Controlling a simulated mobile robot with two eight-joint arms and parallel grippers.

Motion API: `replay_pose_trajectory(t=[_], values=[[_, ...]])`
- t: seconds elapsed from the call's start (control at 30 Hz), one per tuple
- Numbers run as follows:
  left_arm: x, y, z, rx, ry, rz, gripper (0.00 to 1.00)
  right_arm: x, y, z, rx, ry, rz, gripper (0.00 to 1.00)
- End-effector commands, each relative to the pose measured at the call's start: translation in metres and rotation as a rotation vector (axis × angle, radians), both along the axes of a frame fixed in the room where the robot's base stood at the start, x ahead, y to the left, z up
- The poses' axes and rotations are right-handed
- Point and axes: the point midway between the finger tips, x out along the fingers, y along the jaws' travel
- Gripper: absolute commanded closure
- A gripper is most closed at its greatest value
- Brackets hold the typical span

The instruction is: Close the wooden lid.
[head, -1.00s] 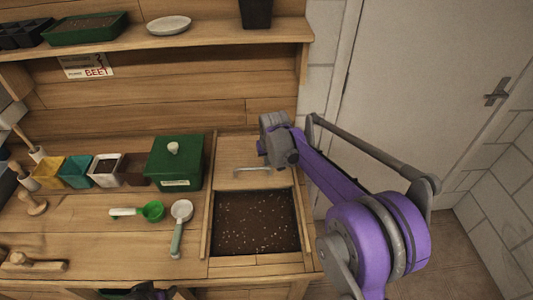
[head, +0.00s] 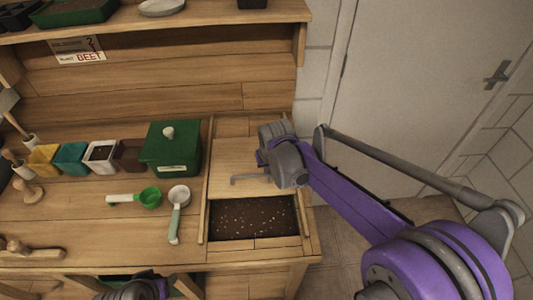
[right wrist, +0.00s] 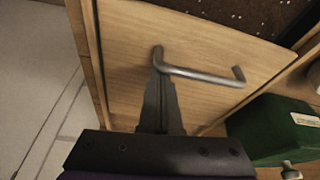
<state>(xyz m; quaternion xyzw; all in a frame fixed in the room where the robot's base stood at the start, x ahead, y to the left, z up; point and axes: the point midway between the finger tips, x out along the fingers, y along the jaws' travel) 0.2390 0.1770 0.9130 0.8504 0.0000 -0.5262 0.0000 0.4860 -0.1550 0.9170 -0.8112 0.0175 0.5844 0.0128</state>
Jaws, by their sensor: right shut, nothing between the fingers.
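The wooden lid (head: 232,155) is a pale flat panel lying in a frame in the bench top, with a grey bar handle (head: 248,179) near its front edge. It covers the back part of a bin of dark soil (head: 253,218); the front part is open. My right gripper (right wrist: 159,68) is shut and empty, its fingertips at one end of the handle in the right wrist view, behind the bar or touching it. In the head view its fingertips are hidden behind the wrist. Part of my left arm shows at the bottom edge; its fingers cannot be made out.
Several small pots line the back. A wooden rail (head: 204,190) edges the bin. A door is at the right.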

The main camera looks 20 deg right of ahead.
Motion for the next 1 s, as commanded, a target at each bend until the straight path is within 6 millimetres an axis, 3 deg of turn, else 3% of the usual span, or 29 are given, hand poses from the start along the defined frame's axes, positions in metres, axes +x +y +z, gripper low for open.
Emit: replay_pose_trajectory(t=[0.03, 0.2, 0.5, 0.7, 1.0], values=[[0.000, 0.000, -0.001, 0.000, 0.001, 0.000, 0.44, -0.018, 0.004, -0.001, 0.000, 0.001, 0.002, 1.00], [0.000, 0.000, 0.001, 0.000, -0.001, 0.000, 0.44, -0.067, 0.014, 0.001, -0.001, 0.000, 0.003, 1.00], [0.003, 0.000, 0.009, 0.000, -0.005, 0.000, 0.44, -0.125, 0.025, 0.001, -0.001, 0.000, 0.002, 1.00], [0.003, 0.000, 0.011, 0.000, -0.006, 0.000, 0.44, -0.140, 0.029, 0.001, 0.000, 0.000, 0.001, 1.00], [0.003, 0.000, 0.011, 0.000, -0.006, 0.000, 0.44, -0.144, 0.029, 0.000, 0.000, 0.005, 0.000, 1.00]])
